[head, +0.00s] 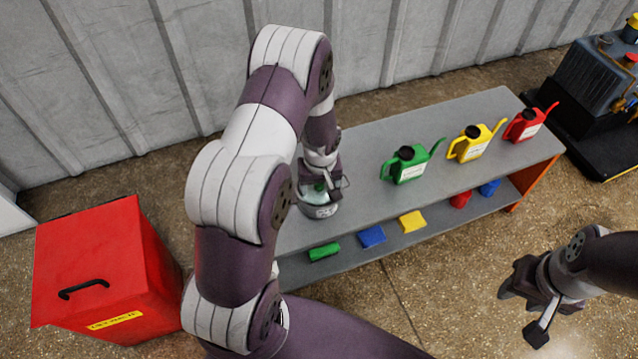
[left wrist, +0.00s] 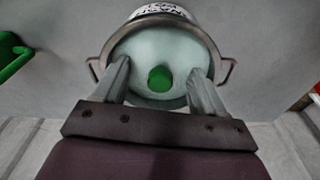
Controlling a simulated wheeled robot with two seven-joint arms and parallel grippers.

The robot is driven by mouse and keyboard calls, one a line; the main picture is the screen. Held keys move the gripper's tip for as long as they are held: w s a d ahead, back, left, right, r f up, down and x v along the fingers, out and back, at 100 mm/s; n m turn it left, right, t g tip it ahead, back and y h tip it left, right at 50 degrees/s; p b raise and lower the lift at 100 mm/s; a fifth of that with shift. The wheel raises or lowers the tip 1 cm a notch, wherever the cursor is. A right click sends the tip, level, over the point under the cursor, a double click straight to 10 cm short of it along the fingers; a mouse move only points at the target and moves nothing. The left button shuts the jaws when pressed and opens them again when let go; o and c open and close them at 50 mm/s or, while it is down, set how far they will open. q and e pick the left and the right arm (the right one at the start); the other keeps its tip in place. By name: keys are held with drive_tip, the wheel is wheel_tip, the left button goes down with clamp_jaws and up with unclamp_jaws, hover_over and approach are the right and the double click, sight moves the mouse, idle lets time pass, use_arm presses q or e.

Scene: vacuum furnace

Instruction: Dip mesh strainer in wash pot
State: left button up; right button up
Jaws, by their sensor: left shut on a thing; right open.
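The metal wash pot (head: 320,211) stands at the left end of the grey bench, with pale liquid inside. In the left wrist view the pot (left wrist: 164,17) shows its rim, two side handles and a label. My left gripper (head: 322,188) is over the pot, its fingers reaching down within the rim outline. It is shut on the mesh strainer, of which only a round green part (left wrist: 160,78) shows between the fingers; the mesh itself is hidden. My right gripper (head: 521,312) is open and empty, above the floor at the right, away from the bench.
A green can (head: 408,168), a yellow can (head: 473,145) and a red can (head: 527,123) stand on the grey bench (head: 365,150). Coloured cloths lie on its lower shelf. A red bin (head: 95,255) is at the left, a dark machine (head: 600,85) at the far right.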

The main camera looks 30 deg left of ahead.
idle(0.4)
use_arm(q)
wheel_tip(320, 180, up, 10)
drive_tip(key=p, duration=0.8)
drive_tip(key=shift+f+p, duration=0.15)
drive_tip(key=shift+p, duration=0.15)
